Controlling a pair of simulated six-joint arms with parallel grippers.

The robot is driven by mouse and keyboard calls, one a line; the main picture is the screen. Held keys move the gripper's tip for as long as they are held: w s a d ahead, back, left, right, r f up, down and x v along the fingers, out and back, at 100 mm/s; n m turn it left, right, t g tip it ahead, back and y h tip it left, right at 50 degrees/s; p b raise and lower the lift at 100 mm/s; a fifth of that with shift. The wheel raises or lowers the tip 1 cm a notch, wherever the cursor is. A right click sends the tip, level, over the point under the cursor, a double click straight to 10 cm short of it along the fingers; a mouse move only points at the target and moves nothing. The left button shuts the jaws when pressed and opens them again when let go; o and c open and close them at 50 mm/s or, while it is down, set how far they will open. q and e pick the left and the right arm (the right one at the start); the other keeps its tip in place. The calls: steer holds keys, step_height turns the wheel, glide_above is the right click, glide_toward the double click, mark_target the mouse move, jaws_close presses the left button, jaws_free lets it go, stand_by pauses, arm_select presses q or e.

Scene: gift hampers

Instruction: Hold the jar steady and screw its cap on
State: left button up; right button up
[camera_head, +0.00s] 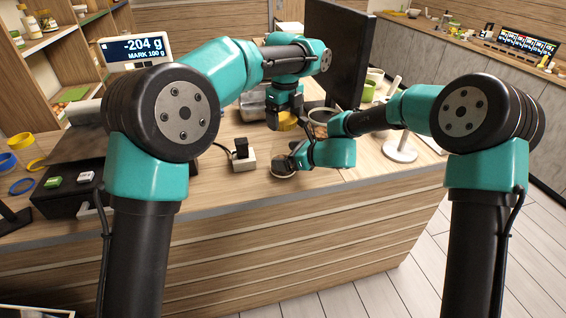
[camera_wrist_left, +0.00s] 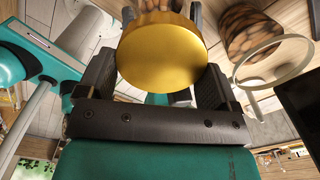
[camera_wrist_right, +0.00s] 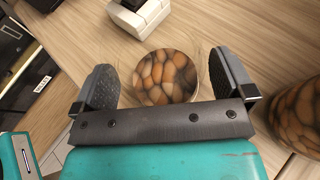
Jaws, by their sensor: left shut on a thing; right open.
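My left gripper (camera_wrist_left: 155,85) is shut on a gold cap (camera_wrist_left: 162,55). In the head view, the cap (camera_head: 287,121) is low over the table, beyond the right gripper. Brown nuts show just past the cap in the left wrist view; I cannot tell whether the cap touches a jar. My right gripper (camera_wrist_right: 165,85) is open, its fingers on either side of a clear jar of brown nuts (camera_wrist_right: 165,78). In the head view, my right forearm and gripper (camera_head: 290,160) partly hide that jar (camera_head: 284,172), and contact is not clear.
Another nut-filled jar (camera_wrist_right: 300,118) stands at the right of the right wrist view. A white box with a black plug (camera_head: 243,160) stands left of the right gripper. A dark monitor (camera_head: 340,50) stands behind. The front table strip is clear.

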mark_target(286, 145)
steer(key=shift+c, duration=0.3)
steer(key=c, duration=1)
arm_select(q)
steer(key=shift+f, duration=2.5)
steer(key=shift+f, duration=0.1)
steer(key=shift+f, duration=0.85)
steer(key=shift+s+d+f, duration=0.1)
steer(key=shift+d+f, duration=0.05)
steer(key=shift+f, duration=0.5)
steer(key=o, duration=0.5)
arm_select(e)
steer(key=c, duration=0.4)
arm_select(q)
steer(key=shift+o, duration=1)
arm_select(e)
steer(key=shift+c, duration=0.2)
